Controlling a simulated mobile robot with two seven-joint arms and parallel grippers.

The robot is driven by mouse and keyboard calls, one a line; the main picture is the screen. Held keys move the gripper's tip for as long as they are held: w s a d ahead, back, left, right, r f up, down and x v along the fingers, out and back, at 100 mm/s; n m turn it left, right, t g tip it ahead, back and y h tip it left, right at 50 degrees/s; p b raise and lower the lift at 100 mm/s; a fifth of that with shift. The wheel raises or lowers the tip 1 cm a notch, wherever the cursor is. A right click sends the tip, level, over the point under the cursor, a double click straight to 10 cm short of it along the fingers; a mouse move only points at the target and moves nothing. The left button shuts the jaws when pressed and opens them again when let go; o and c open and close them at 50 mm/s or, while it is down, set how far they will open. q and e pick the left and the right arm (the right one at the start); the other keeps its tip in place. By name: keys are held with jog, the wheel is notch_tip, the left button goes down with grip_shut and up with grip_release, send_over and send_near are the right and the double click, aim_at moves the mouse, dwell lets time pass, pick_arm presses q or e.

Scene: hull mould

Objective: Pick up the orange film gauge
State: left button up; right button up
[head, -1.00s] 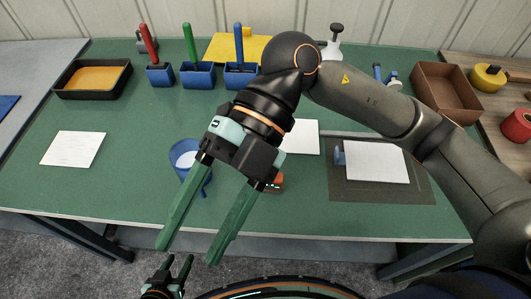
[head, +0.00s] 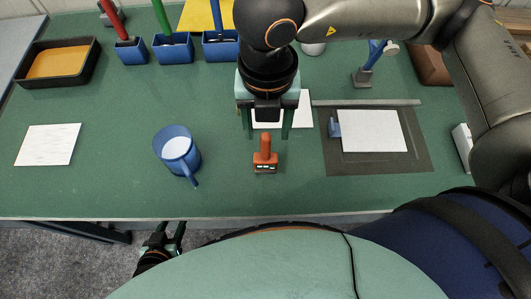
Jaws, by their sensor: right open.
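The orange film gauge (head: 265,157) stands on the green table near its front edge, with a small display on its base. My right gripper (head: 268,136) is open and empty, pointing down, with its two green fingers behind the gauge and apart to its left and right in the head view. I cannot tell how high the fingertips are above the table. My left gripper (head: 172,236) is low, in front of the table's front edge at the bottom of the head view, with its fingers apart.
A blue mug (head: 177,150) with white contents stands left of the gauge. A white panel on a dark mat (head: 420,160) lies to the right. Blue holders (head: 173,48) and a black tray (head: 30,80) stand at the back. A white sheet (head: 47,145) lies at left.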

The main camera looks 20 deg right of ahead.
aim_at(266, 135)
jog(key=f, duration=0.3)
jog(key=f+p, duration=0.1)
jog(key=f, duration=0.1)
jog(key=shift+w+f, duration=0.3)
jog(key=shift+w, duration=0.05)
jog(key=shift+c, duration=0.3)
grip_shut()
